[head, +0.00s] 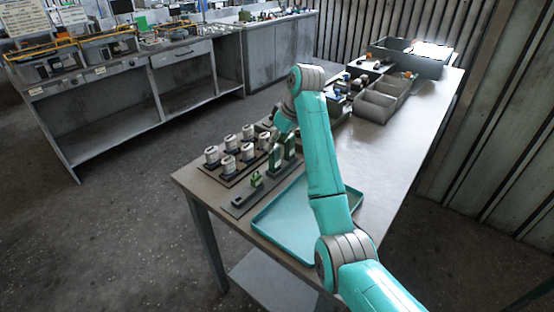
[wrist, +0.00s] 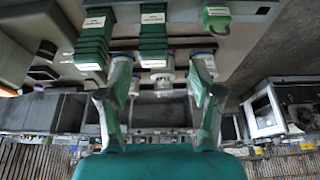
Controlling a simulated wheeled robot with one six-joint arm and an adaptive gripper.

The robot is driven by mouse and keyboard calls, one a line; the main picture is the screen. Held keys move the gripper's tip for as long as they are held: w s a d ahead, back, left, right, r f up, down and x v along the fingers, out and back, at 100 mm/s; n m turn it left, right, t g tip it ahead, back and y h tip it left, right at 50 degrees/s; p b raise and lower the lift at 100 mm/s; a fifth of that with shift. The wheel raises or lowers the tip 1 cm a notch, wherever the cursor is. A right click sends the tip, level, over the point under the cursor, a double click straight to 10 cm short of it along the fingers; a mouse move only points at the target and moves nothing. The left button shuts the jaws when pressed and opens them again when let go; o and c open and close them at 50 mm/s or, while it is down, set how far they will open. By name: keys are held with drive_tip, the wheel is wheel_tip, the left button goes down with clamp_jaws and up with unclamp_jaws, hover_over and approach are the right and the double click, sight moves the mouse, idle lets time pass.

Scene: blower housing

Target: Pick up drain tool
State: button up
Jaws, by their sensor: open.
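Green tools stand in a dark rack (head: 240,204) at the near left of the table in the head view. They are a small green piece (head: 256,180) and two taller green blocks (head: 274,159) (head: 289,147). In the wrist view, two stepped green blocks (wrist: 95,40) (wrist: 153,38) and a green piece with a loop (wrist: 217,18) carry white labels too small to read. I cannot tell which is the drain tool. My gripper (wrist: 161,72) is open, its fingers spread below the middle block in the picture. Nothing shows held; the arm hides part of it in the head view.
White-topped canisters (head: 229,163) stand in rows left of the rack. An empty teal tray (head: 268,232) lies at the near edge, under my arm. Grey bins (head: 375,106) and a larger grey crate (head: 440,66) stand farther back. The table's right side is clear.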

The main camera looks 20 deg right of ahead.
sight(272, 154)
drive_tip(key=shift+w+d+x, duration=0.1)
drive_tip(key=shift+d+x, duration=0.1)
drive_tip(key=shift+x, duration=1.75)
drive_tip(key=shift+w+d+x, duration=0.1)
drive_tip(key=shift+d+x, duration=0.05)
drive_tip(key=shift+x, duration=1.75)
drive_tip(key=shift+c, duration=0.2)
drive_tip(key=c, duration=1)
